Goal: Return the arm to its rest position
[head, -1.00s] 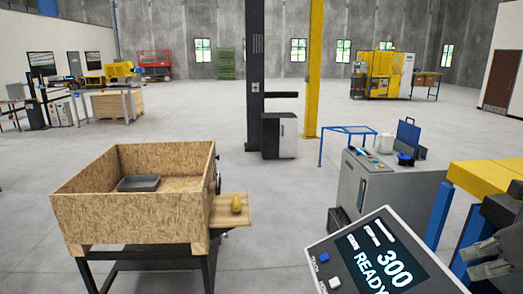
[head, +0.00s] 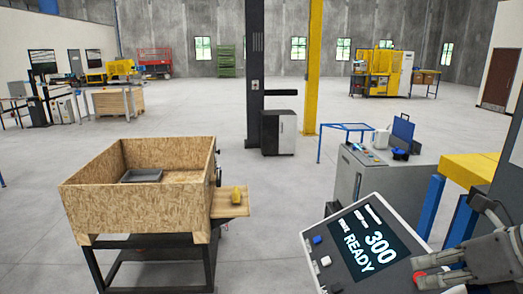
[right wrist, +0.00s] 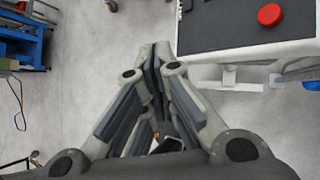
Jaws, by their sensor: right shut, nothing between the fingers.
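My right gripper (head: 446,272) shows at the lower right of the head view, beside the right side of the control panel (head: 330,262). In the right wrist view its fingers (right wrist: 156,50) come together at the tips, with nothing between them. The panel's screen reads "300 READY". A red button (head: 420,277) on the panel is close to the gripper tips in the head view, and shows at the upper right of the wrist view (right wrist: 269,14), apart from the fingers. My left gripper is not in view.
A wooden bin (head: 135,213) on a dark stand holds a grey tray (head: 142,175). A yellow object (head: 237,194) sits on its side shelf (head: 228,209). A grey machine (head: 370,180) and yellow-topped structure (head: 470,170) stand at right. Open floor lies between.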

